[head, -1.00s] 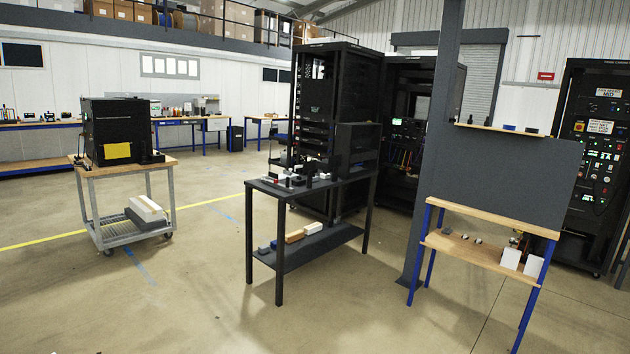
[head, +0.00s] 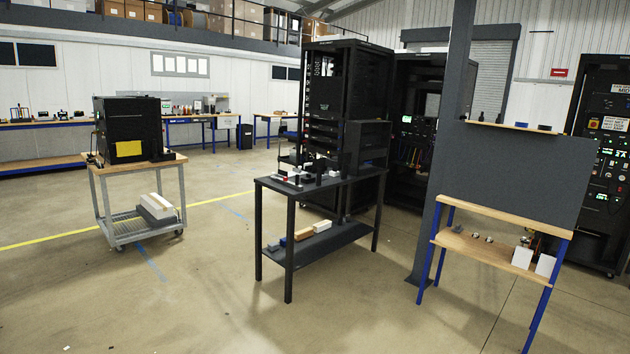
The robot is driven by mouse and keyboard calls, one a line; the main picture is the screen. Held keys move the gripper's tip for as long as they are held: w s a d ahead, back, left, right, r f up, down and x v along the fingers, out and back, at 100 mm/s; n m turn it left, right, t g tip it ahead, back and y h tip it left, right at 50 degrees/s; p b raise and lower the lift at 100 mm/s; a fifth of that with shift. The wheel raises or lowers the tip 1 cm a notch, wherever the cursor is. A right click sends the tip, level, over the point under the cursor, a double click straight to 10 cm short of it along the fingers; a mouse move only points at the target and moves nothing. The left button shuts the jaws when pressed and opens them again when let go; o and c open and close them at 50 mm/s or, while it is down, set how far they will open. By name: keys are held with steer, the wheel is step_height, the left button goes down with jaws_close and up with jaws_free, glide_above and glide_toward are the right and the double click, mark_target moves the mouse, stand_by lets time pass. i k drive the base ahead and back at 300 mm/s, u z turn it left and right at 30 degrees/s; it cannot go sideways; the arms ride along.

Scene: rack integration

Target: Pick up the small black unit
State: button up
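I cannot tell for certain which thing is the small black unit. Several small dark items (head: 318,171) stand on top of the black table (head: 330,190) in the middle, too small to make out one by one. A small black item (head: 483,116) also stands on the shelf above the grey panel at the right. A large black box (head: 127,130) with a yellow label sits on a wheeled cart at the left. My gripper is not in view.
The wheeled cart (head: 133,172) stands left of the black table. Open black racks (head: 345,90) stand behind the table. A grey post (head: 446,150) and a wooden bench with blue legs (head: 500,215) are at the right. The floor (head: 180,300) in front is clear.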

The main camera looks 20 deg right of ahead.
mark_target(308, 179)
steer(key=u, duration=0.1)
steer(key=i, duration=1.15)
steer(key=u, duration=0.2)
steer(key=i, duration=4.05)
steer(key=z, duration=0.5)
steer(key=i, duration=1.6)
steer(key=z, duration=0.65)
steer(key=i, duration=1.1)
steer(key=z, duration=0.15)
